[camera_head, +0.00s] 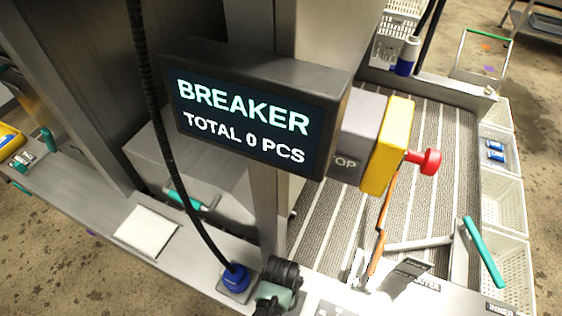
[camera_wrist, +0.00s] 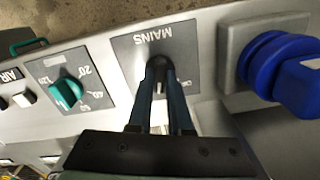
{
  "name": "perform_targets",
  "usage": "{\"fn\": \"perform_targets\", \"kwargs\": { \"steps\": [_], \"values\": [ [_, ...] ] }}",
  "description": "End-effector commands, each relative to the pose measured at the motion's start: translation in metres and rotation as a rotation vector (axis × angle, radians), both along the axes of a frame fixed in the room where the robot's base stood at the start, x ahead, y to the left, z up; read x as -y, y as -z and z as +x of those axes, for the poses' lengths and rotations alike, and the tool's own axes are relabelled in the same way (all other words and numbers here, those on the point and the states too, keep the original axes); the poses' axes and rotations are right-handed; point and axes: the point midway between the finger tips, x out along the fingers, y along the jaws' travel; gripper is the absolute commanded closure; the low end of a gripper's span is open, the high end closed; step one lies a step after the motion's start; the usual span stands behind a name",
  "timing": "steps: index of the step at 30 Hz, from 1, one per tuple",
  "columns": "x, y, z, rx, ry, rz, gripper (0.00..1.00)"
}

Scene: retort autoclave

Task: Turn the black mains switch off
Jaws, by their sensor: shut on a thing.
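The mains plate (camera_wrist: 128,58) is a grey panel with the word MAINS upside down in the wrist view. The black mains switch (camera_wrist: 159,63) sits on it, mostly hidden between my fingertips. My gripper (camera_wrist: 160,75) is shut on the switch, with its two dark fingers reaching up to it from below in the picture. The fingers cover part of the plate's markings, so I cannot tell which position the switch is in. In the head view the switch is hidden; the display (camera_head: 245,120) reads BREAKER, TOTAL 0 PCS.
A blue plug (camera_wrist: 270,65) stands close right of my gripper; in the head view its black cable rises from the blue base (camera_head: 235,274). A green dial (camera_wrist: 66,93) is on the left. A red stop button (camera_head: 430,161) juts from a yellow box (camera_head: 388,147).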

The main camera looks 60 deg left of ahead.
Motion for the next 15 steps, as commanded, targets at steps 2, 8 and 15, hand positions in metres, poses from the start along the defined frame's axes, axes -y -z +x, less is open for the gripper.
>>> {"fn": "perform_targets", "kwargs": {
  "steps": [2, 8, 15],
  "values": [
    [0.0008, -0.0024, 0.0005, -0.001, -0.069, -0.001, 1.00],
    [0.0003, -0.0023, 0.0006, -0.001, -0.260, -0.001, 1.00],
    [0.0003, -0.0022, 0.0008, 0.000, -0.488, -0.001, 1.00]
  ]
}}
